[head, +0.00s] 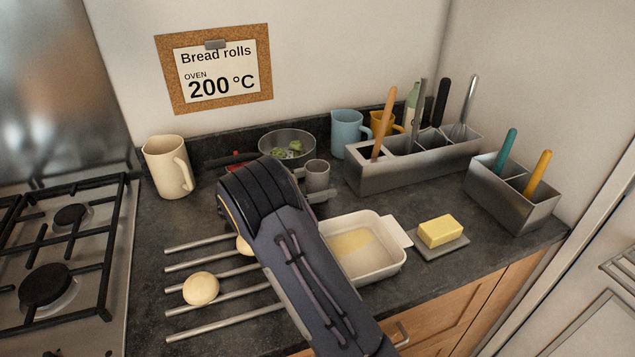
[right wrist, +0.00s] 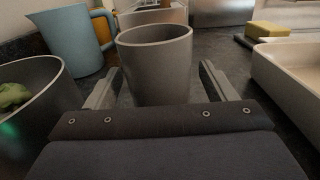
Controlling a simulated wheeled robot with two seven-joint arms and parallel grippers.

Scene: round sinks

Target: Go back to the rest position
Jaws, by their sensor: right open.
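My right arm reaches in from the bottom of the head view over the counter. Its gripper (head: 314,186) is open, with one finger on each side of a small grey cup (head: 317,174). In the right wrist view the cup (right wrist: 155,62) stands upright between the spread fingers (right wrist: 158,80), with gaps showing at both sides. My left gripper is not in view.
A baking dish (head: 378,268), butter (head: 437,231) and utensil boxes (head: 415,162) are at the right. Rolls (head: 201,289) on metal bars and a cream jug (head: 168,167) are at the left.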

